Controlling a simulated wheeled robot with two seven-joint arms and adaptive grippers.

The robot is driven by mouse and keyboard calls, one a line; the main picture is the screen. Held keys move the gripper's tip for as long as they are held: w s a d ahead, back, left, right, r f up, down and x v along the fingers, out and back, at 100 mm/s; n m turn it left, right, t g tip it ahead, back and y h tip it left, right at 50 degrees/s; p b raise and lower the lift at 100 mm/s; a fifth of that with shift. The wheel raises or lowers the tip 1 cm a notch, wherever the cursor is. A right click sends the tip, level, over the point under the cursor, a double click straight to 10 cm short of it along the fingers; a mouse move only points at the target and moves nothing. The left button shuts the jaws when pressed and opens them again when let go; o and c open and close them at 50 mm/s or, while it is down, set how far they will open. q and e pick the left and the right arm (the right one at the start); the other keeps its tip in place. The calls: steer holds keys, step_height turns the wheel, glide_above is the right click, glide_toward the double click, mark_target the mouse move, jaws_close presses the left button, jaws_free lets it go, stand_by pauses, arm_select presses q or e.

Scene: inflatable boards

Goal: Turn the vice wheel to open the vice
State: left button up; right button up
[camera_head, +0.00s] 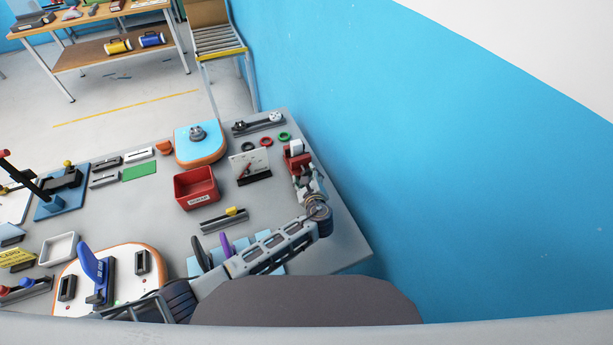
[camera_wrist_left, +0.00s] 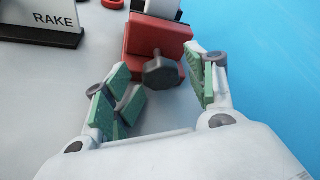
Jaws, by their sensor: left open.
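The vice (camera_head: 294,156) is red with a pale block at its top, and stands near the right edge of the grey table. It also shows at the top of the left wrist view (camera_wrist_left: 146,37). Its wheel, a dark grey knob (camera_wrist_left: 162,75), faces my left gripper. My left gripper (camera_wrist_left: 158,72) is open, with one green-padded finger on each side of the wheel. I see no clear contact between the pads and the wheel. In the head view my left gripper (camera_head: 303,173) is right at the vice, and I cannot make out the wheel there. My right gripper is not in view.
A red bin (camera_head: 196,193) and several coloured rings lie nearby. The blue wall (camera_head: 400,170) rises just beyond the table's right edge.

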arm_select(q)
steer(key=shift+v, duration=3.75)
steer(key=shift+w+r, duration=0.1)
